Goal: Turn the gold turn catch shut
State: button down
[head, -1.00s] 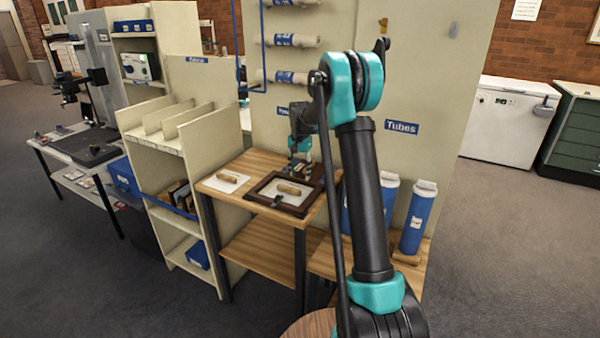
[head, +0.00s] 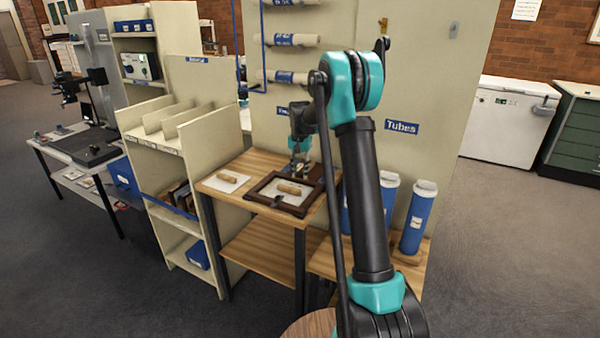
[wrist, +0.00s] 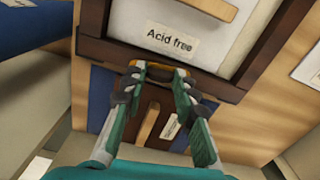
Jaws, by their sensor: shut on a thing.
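The gold turn catch (wrist: 158,71) sits at the edge of a dark wooden frame (wrist: 122,52) in the wrist view. My gripper (wrist: 158,80) has its two dark fingertips on either side of the catch, closed on it. Much of the catch is hidden by the fingers. In the head view my gripper (head: 299,172) is at the back edge of the same frame (head: 259,199) on the wooden table, and the catch is too small to make out there.
The frame holds a white panel labelled "Acid free" (wrist: 170,38) with a wooden handle (wrist: 203,7). Another white panel (head: 227,181) lies left of it on the table. Blue tubes (head: 417,218) stand at right. A cream shelf unit (head: 215,140) borders the table's left.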

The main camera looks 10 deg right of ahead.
jog(key=n, duration=1.2)
jog(key=shift+n, duration=2.2)
jog(key=c, duration=1.2)
grip_release()
jog(key=shift+r, duration=0.1)
notch_tip(320, 180, up, 12)
jog(key=shift+f, duration=0.1)
